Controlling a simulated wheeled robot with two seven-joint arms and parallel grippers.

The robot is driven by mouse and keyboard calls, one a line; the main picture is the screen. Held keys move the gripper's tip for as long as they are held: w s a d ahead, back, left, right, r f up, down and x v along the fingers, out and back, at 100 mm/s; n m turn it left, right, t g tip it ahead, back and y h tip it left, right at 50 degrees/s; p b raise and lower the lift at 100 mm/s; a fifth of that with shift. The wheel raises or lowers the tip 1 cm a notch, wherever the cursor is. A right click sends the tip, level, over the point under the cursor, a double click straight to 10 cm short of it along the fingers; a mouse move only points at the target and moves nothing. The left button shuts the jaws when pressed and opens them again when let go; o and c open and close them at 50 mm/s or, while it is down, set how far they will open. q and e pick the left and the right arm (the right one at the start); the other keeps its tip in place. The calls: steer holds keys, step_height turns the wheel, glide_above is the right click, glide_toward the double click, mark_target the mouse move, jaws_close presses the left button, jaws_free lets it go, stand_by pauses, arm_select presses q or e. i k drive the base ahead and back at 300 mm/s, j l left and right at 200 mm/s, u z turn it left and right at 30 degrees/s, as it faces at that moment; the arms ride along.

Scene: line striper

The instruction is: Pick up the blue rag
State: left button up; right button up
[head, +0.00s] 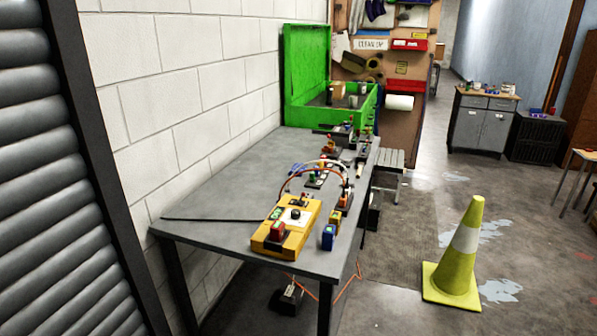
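A small blue item (297,168) lies on the grey workbench (225,190), just behind a curved orange cable. It may be the blue rag, but it is too small to tell. A small upright blue block-like object (328,237) stands near the bench's front right edge. Bits of blue also show on top of the black crate (538,135) at the far right. Neither of my grippers is in view.
A yellow control box (270,243) with buttons sits at the bench's near end. Several small devices line its right side. An open green case (306,62) stands at the back. A yellow-green cone (463,250) stands on the floor to the right.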

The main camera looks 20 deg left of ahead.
mark_target(297, 165)
steer(key=i+l+u, duration=0.4)
steer(key=i+l, duration=0.3)
steer(key=i, duration=0.25)
steer(key=i+l+u, duration=0.35)
steer(key=i+l, duration=0.5)
steer(key=l, duration=0.1)
